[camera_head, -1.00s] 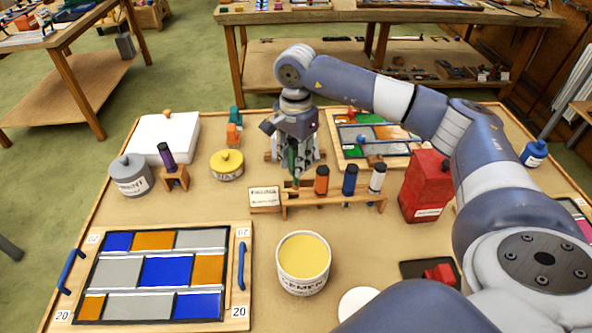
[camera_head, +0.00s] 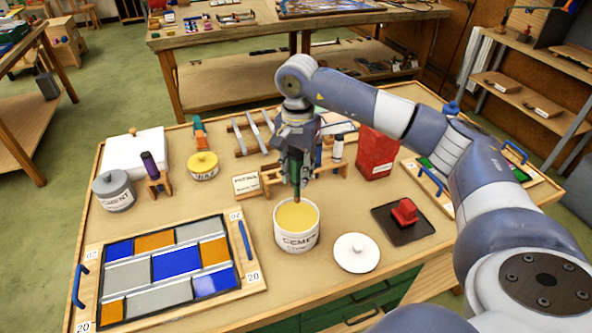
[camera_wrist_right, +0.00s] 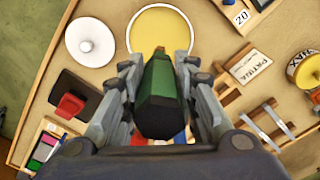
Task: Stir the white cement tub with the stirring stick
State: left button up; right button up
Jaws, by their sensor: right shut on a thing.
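The white cement tub (camera_head: 297,241), labelled CEMENT and filled with yellow cement, stands open on the table; its round opening also shows at the top of the right wrist view (camera_wrist_right: 165,30). My right gripper (camera_head: 297,160) is shut on the green handle of the stirring stick (camera_head: 296,190). The stick points down, and its lower end overlaps the far part of the tub's opening. I cannot tell whether its tip touches the cement. The green handle fills the middle of the right wrist view (camera_wrist_right: 165,98). My left gripper is not in view.
A white lid (camera_head: 356,253) lies right of the tub, beside a black tray (camera_head: 405,232) with a red block. The colour panel (camera_head: 165,266) lies to the left.

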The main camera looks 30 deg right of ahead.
aim_at(297, 197)
jog(key=shift+f, duration=0.4)
jog(key=shift+s+a+f+b, duration=0.1)
jog(key=shift+a+f+b, duration=0.05)
jog(key=shift+f+b, duration=0.15)
jog(key=shift+s+a+f+b, duration=0.1)
jog(key=shift+a+f+b, duration=0.05)
jog(key=shift+f+b, duration=0.65)
jog(key=shift+f, duration=0.5)
jog(key=shift+f+b, duration=0.6)
jog(key=shift+f, duration=0.1)
jog(key=shift+f+b, duration=0.8)
jog(key=shift+f, duration=0.15)
pick_arm(q)
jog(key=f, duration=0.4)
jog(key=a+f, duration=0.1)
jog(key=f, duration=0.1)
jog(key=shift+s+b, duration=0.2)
jog(key=shift+b, duration=0.1)
pick_arm(e)
jog(key=shift+f, duration=0.35)
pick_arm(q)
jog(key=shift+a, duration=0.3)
